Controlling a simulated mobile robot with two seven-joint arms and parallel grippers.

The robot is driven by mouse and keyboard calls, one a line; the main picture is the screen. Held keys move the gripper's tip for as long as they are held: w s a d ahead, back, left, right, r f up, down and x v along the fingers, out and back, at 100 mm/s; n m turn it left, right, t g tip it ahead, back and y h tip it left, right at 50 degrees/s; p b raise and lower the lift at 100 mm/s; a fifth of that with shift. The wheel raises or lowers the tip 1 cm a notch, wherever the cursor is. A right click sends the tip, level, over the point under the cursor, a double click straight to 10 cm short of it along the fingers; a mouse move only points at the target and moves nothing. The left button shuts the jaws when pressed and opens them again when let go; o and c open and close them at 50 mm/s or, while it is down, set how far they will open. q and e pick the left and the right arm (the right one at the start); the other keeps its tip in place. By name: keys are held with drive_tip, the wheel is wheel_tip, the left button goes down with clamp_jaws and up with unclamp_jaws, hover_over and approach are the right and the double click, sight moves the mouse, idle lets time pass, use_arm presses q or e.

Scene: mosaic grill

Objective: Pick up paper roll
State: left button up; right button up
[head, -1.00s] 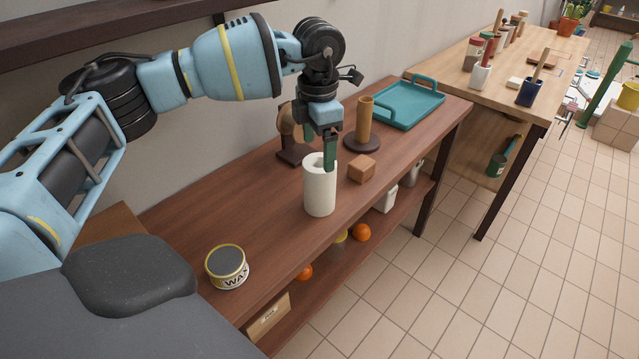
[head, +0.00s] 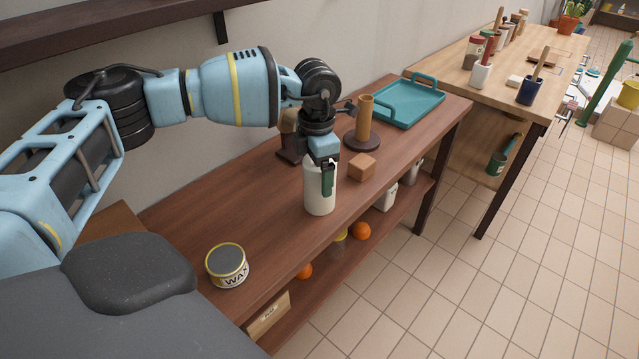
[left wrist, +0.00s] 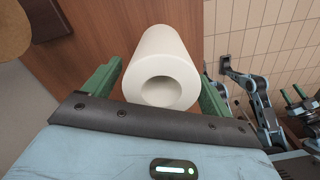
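The white paper roll (head: 319,206) stands upright on the brown wooden table (head: 215,215) near its front edge. My left gripper (head: 324,182) is lowered over the roll's top from above. In the left wrist view the roll (left wrist: 163,72) lies between the two green fingers of the gripper (left wrist: 158,88), with its hollow core facing the camera. The fingers are spread, and a gap shows at the left finger; the right finger is close to the roll.
A small wooden block (head: 362,167) sits right of the roll. Behind are a paper holder with a brown upright tube (head: 364,125) and a teal tray (head: 408,103). A wax tin (head: 227,265) stands at the front left. A lower shelf holds oranges (head: 361,231).

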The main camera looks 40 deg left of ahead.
use_arm(q)
drive_tip(key=c, duration=1.1)
drive_tip(key=shift+r, duration=0.1)
drive_tip(key=s+d+r, duration=0.1)
drive_tip(key=s+d, duration=0.2)
drive_tip(key=d, duration=0.1)
drive_tip(key=s+d+r, duration=0.2)
drive_tip(key=s+d, duration=0.1)
drive_tip(key=d, duration=0.2)
drive_tip(key=s+d+r, duration=0.1)
drive_tip(key=s+d, duration=0.2)
drive_tip(key=d, duration=0.1)
drive_tip(key=shift+d+r+b, duration=0.15)
drive_tip(key=shift+r+b, duration=0.25)
